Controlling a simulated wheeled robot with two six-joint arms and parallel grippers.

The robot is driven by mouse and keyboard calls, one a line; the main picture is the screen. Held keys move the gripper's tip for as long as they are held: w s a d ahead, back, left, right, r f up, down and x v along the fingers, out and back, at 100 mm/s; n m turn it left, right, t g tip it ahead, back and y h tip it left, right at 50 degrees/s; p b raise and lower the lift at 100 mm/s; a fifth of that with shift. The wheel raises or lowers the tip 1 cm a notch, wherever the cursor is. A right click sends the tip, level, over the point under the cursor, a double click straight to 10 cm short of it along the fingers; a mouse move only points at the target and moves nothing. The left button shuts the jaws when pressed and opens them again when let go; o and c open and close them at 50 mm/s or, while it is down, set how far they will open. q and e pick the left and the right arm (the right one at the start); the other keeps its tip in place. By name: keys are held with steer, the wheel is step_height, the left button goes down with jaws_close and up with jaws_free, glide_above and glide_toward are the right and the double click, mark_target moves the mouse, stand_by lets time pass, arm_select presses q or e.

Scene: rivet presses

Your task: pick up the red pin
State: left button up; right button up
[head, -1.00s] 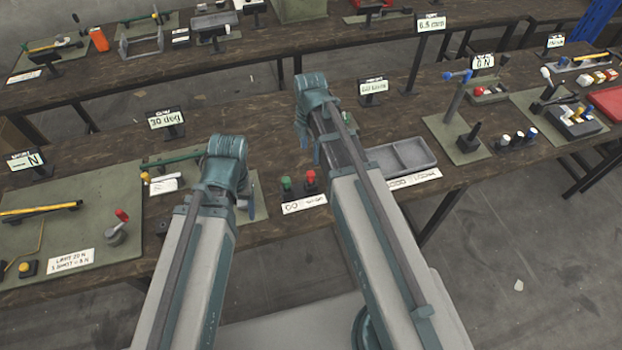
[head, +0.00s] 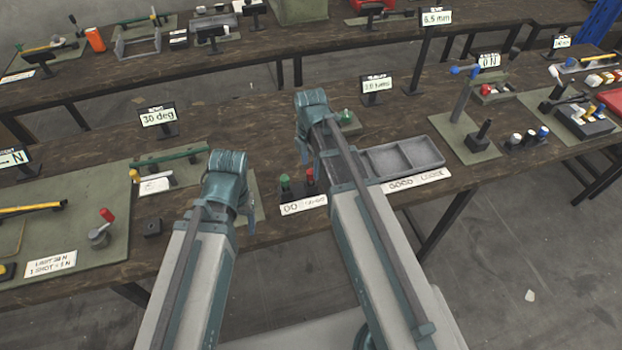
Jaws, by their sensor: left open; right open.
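The red pin (head: 309,177) stands beside a green pin (head: 285,184) in a dark holder on the near bench, behind a white label. I see nothing held in either gripper.
A grey two-compartment tray (head: 403,158) lies right of my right arm, with a white label (head: 416,181) in front. A small green object (head: 347,116) sits behind that arm. A display reading 30 deg (head: 158,116) stands at left. A green mat (head: 75,220) with tools is further left.

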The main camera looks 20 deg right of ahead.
mark_target(311, 171)
arm_select(q)
step_height(311, 171, down, 5)
steer(key=b, duration=0.4)
steer(key=shift+r, duration=0.15)
arm_select(e)
step_height(311, 171, down, 5)
steer(key=shift+s+r, duration=0.1)
steer(key=shift+s, duration=0.05)
arm_select(q)
steer(key=shift+r, duration=0.1)
arm_select(e)
steer(key=shift+r, duration=0.1)
jaws_close()
